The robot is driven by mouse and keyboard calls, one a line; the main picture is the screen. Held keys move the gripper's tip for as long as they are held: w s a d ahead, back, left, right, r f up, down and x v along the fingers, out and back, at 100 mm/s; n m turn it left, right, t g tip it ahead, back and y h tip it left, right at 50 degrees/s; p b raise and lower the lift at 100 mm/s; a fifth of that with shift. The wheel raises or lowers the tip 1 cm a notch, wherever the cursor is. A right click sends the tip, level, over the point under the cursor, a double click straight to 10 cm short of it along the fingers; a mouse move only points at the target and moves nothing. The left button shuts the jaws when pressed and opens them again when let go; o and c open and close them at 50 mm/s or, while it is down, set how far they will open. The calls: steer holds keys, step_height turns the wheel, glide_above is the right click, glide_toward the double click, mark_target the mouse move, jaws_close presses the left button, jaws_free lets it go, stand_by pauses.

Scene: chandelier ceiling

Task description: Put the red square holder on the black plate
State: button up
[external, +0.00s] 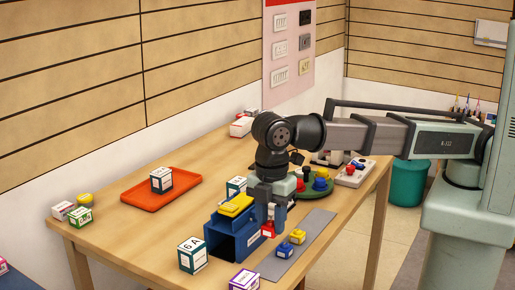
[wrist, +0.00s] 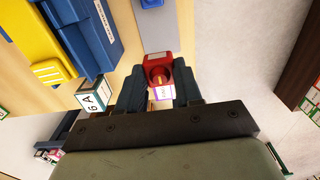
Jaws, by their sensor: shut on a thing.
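A red square holder (wrist: 159,66) with a round knob sits between the fingertips of my gripper (wrist: 159,85) in the wrist view. My gripper (external: 270,222) is shut on it. In the external view the red holder (external: 268,230) hangs in front of the blue box, apparently above the table. No plainly black plate shows. A flat dark grey strip (external: 314,229) lies on the table to the right of the gripper. A dark green round plate (external: 328,191) with coloured pieces stands behind the gripper.
A blue box (external: 221,238) with a yellow piece (external: 236,205) on top stands close left of my gripper. Yellow-and-blue pieces (external: 297,237) sit on the strip. Lettered cubes (external: 192,255) stand near the front edge. An orange tray (external: 140,197) lies at left.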

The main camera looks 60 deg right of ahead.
mark_target(269, 220)
steer(key=r, duration=0.6)
steer(key=shift+w+d, duration=0.2)
steer(key=shift+w, duration=0.1)
steer(key=w+d+m, duration=0.1)
steer(key=w+d, duration=0.2)
steer(key=w+d+m, duration=0.1)
steer(key=w+d, duration=0.1)
steer(key=w, duration=0.1)
steer(key=w+d+m, duration=0.2)
steer(key=w+d, duration=0.1)
steer(key=w, duration=0.1)
steer(key=shift+w+d, duration=0.1)
steer(key=shift+d, duration=0.2)
steer(key=w+d+m, duration=0.5)
steer(key=w+d, duration=0.1)
steer(key=d, duration=0.8)
steer(key=w+d+m, duration=0.4)
steer(key=w+d, duration=0.3)
steer(key=d, duration=0.6)
steer(key=w+d+m, duration=0.5)
steer(key=w+d, duration=0.1)
steer(key=d, duration=0.8)
steer(key=shift+w+f, duration=0.1)
steer(key=shift+f, duration=7.45)
steer(key=shift+f, duration=0.15)
